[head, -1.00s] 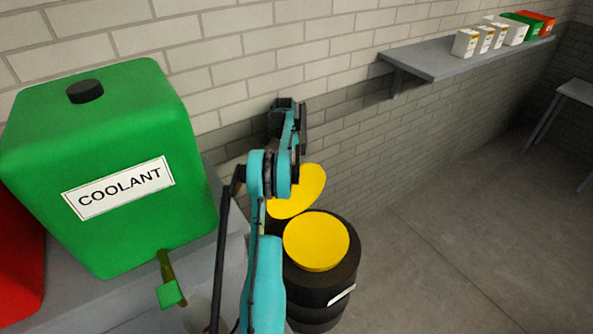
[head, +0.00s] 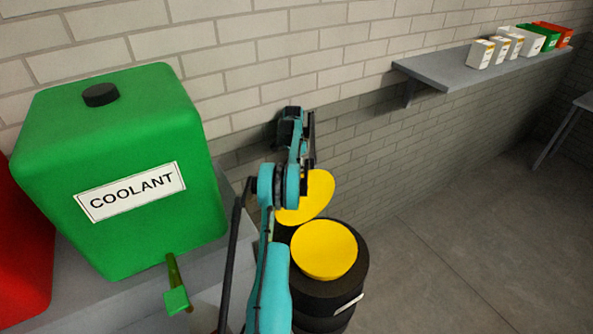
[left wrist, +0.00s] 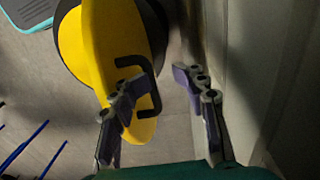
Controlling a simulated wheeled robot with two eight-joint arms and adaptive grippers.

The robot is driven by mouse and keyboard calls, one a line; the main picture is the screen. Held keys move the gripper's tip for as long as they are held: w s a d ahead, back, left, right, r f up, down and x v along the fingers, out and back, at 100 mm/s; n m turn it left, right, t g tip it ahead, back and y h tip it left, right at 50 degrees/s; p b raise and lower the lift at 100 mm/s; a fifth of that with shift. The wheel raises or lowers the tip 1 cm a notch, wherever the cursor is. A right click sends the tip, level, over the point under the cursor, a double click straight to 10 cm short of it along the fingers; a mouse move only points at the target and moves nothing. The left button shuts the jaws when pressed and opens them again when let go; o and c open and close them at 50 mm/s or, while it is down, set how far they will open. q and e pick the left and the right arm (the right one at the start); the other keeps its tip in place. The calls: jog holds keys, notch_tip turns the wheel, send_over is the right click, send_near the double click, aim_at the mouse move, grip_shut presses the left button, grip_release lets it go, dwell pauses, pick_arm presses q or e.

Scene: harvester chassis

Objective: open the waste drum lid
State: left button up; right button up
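The waste drum (head: 345,285) is black and stands beside the grey bench. Its top is a flat yellow disc (head: 323,250). Behind it a second yellow disc, the lid (head: 318,190), stands tilted up toward the wall, partly hidden by my left arm. In the left wrist view the lid (left wrist: 98,45) shows nearly edge-on, with a black handle (left wrist: 150,102) on its face. My left gripper (left wrist: 160,80) is open. One finger overlaps the handle in view; the other is apart, near the wall. I cannot tell whether the finger touches. My right gripper is out of view.
A green coolant tank (head: 120,130) with a tap (head: 177,298) stands on the bench at left, by a red container (head: 20,260). The brick wall is close behind the lid. A shelf (head: 450,72) holds several boxes. The floor at right is clear.

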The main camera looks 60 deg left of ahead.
pick_arm(q)
jog(key=shift+s+a+f, duration=0.2)
jog(key=shift+a+f, duration=0.05)
jog(key=shift+f, duration=0.2)
notch_tip(320, 180, up, 13)
jog(key=shift+w+a, duration=0.2)
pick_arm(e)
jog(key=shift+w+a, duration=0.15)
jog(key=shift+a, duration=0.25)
pick_arm(q)
jog(key=shift+f, duration=0.1)
